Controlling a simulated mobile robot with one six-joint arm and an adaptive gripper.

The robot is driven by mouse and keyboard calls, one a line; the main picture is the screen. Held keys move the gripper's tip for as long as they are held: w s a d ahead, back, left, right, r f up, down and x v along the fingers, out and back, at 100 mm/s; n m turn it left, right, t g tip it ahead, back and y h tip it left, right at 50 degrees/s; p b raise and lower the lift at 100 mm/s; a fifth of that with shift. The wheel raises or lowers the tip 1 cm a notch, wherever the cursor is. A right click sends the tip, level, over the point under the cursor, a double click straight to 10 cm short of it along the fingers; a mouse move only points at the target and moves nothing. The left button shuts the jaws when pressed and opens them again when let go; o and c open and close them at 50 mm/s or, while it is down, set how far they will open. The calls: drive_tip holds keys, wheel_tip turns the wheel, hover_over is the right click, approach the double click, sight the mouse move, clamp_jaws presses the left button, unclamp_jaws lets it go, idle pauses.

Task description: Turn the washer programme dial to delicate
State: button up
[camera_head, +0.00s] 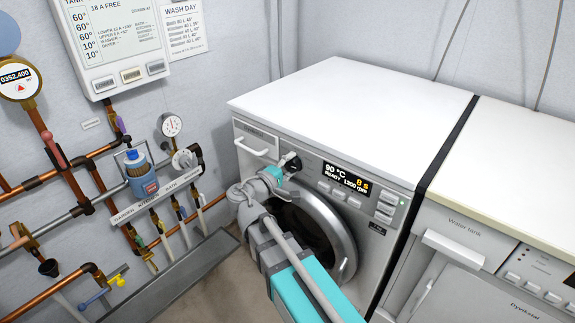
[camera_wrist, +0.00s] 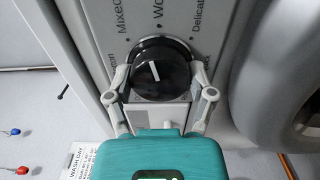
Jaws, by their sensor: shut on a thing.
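The black round programme dial (camera_wrist: 170,84) fills the middle of the wrist view, on the washer's pale front panel. Its white pointer mark is left of centre and leans slightly, upper end to the left. Labels around it read "Mixed", "Wo…" and "Delicat…", the last at the upper right; another at the left is partly hidden. My gripper (camera_wrist: 160,73) is shut on the dial, one finger at each side. In the head view the dial (camera_head: 292,161) shows just beyond my gripper (camera_head: 281,171). The washer (camera_head: 340,130) has a display (camera_head: 347,180) reading 90 °C, READY, 1200 rpm.
The round washer door (camera_head: 345,240) is right below the dial, close to my arm. The detergent drawer handle (camera_head: 252,147) is left of it. Pipes and a gauge (camera_head: 170,125) line the left wall. A second appliance (camera_head: 480,240) stands right.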

drive_tip(key=m, duration=0.5)
drive_tip(key=shift+w+a+r+m, duration=0.1)
drive_tip(key=shift+m, duration=0.2)
drive_tip(key=m, duration=0.5)
drive_tip(key=shift+m, duration=0.4)
drive_tip(key=o, duration=1.1)
drive_tip(key=v, duration=1.2)
idle(0.3)
